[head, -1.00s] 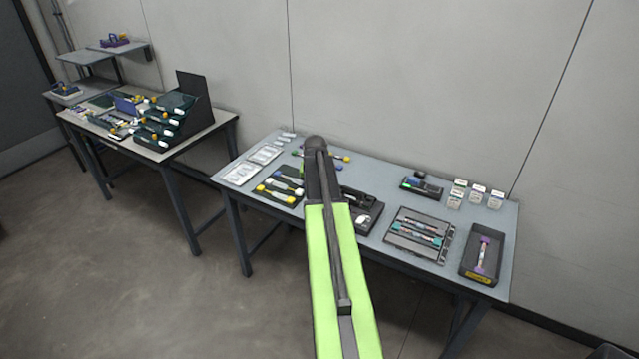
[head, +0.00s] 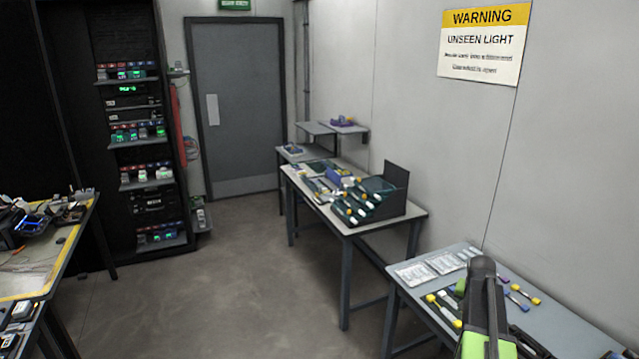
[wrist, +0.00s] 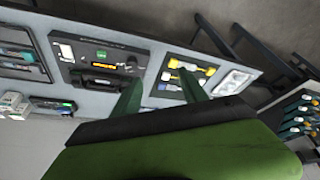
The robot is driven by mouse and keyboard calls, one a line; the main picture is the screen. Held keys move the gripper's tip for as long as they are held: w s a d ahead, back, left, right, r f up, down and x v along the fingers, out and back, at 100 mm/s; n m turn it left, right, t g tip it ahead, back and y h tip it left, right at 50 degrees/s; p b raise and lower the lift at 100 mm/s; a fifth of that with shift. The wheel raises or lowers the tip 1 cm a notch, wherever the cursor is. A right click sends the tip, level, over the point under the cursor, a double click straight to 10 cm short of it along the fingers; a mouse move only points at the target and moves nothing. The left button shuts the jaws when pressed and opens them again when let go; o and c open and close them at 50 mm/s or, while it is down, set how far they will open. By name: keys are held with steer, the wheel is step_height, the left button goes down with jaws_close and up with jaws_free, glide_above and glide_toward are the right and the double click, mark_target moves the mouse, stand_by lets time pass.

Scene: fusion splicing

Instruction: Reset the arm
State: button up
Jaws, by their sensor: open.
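My green and black arm (head: 484,310) reaches over the grey table at the lower right of the head view. In the wrist view my gripper (wrist: 160,95) shows two dark green fingers spread apart, with nothing between them. Below the fingers lie a black device (wrist: 98,62) with small lit panels and a dark tray with yellow and white tools (wrist: 190,75). The fingers appear above the table and hold nothing. The fingertips are hidden in the head view behind the arm.
The near table (head: 410,295) carries white packets (head: 415,272) and small tools. A second table (head: 416,212) with a dark stepped rack (head: 385,192) stands farther back. A cluttered workbench (head: 75,245) is at left, a black equipment rack (head: 140,150) and grey door (head: 237,105) behind. The floor between is clear.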

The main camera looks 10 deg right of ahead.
steer(key=w+a+f+n+y, duration=0.1)
steer(key=w+a+n, duration=0.15)
steer(key=a, duration=1.25)
steer(key=w+a+f+n+y, duration=0.1)
steer(key=w+a+n, duration=0.15)
steer(key=a, duration=1.35)
steer(key=s+a+n+g+y, duration=0.1)
steer(key=s+a+n+g, duration=0.2)
steer(key=s+a, duration=0.9)
steer(key=shift+s+a+f+n+b, duration=0.35)
steer(key=shift+s+f+n+b, duration=0.1)
steer(key=shift+s+n, duration=0.2)
steer(key=shift+c, duration=0.3)
